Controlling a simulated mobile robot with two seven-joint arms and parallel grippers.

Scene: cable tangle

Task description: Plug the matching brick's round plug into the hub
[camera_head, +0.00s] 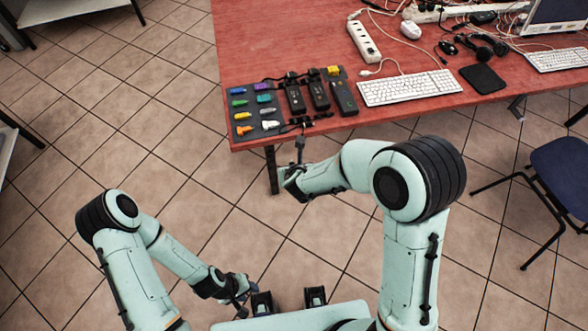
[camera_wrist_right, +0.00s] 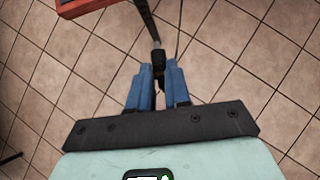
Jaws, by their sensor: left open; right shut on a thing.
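Several black bricks (camera_head: 319,95) stand side by side near the front left of the red table. To their left, a dark mat or board (camera_head: 246,124) carries two columns of coloured connectors. I cannot tell which thing is the hub. My right gripper (camera_wrist_right: 158,88) is shut on a black plug (camera_wrist_right: 158,60), with a dark cable (camera_wrist_right: 147,20) running up from it towards the table. In the head view this gripper (camera_head: 295,172) is in front of and below the table's front edge. My left gripper (camera_head: 241,291) is open and low, over the floor, away from the table.
The red table (camera_head: 240,40) has bare room at its back left. Small black pieces (camera_head: 300,122) lie at the front edge. A blue chair (camera_head: 562,172) stands right.

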